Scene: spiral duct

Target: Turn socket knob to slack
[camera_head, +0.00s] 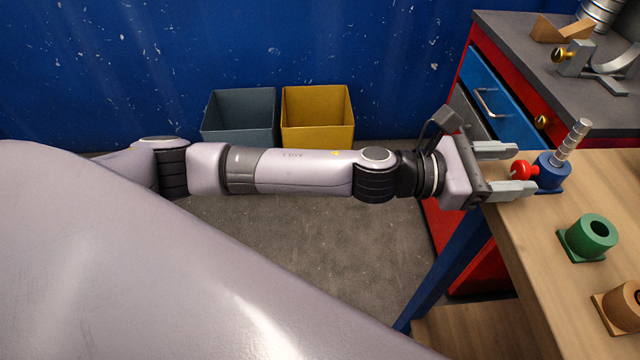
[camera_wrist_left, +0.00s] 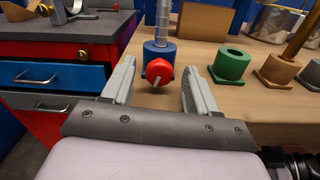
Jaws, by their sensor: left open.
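A red knob (camera_head: 523,171) sticks out from the side of a blue socket (camera_head: 552,172) on the wooden bench. A ribbed grey metal rod (camera_head: 573,141) stands in the blue socket, leaning slightly in the head view. My left gripper (camera_head: 524,170) is open, its two fingers on either side of the red knob. In the left wrist view the knob (camera_wrist_left: 159,70) shows between the fingers with gaps on both sides; I see no contact. A small pale bar crosses the knob's face at a slant. My right gripper is not in view.
A green socket (camera_head: 592,236) and an orange-brown socket (camera_head: 622,306) stand along the wooden bench (camera_head: 545,270). A red cabinet with a blue drawer (camera_head: 497,98) stands behind. A grey bin (camera_head: 240,114) and yellow bin (camera_head: 317,114) sit by the blue wall.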

